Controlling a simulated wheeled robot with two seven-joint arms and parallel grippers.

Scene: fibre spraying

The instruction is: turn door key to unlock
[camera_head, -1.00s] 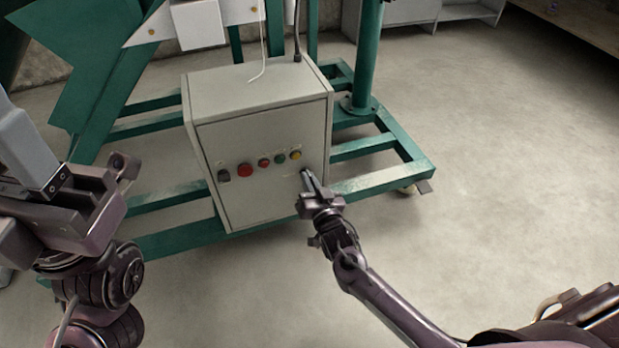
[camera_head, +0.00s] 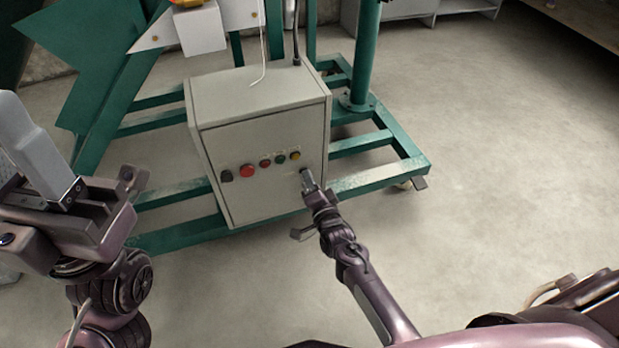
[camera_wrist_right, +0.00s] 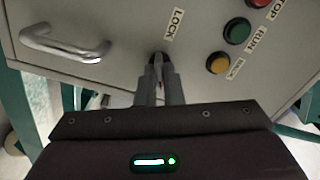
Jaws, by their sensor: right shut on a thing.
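The door key sits at the lock beside the LOCK label (camera_wrist_right: 173,24) on the grey cabinet door (camera_head: 265,200). My right gripper (camera_wrist_right: 160,68) is shut at the lock, its two grey fingertips together over the key, which they mostly hide. In the head view, the right gripper (camera_head: 307,179) meets the lower right of the door, below the buttons. The wrist view shows the door tilted, with the label sideways. My left gripper (camera_head: 38,150) is at the left, well away from the cabinet. Its grey finger part points up; the gap between its fingers cannot be made out.
Several buttons, including a red one (camera_head: 247,171) and a yellow one (camera_wrist_right: 218,63), sit beside the lock. A metal handle (camera_wrist_right: 64,46) is on the door. A green steel frame (camera_head: 395,150) stands around the cabinet. The floor (camera_head: 510,180) to the right is clear.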

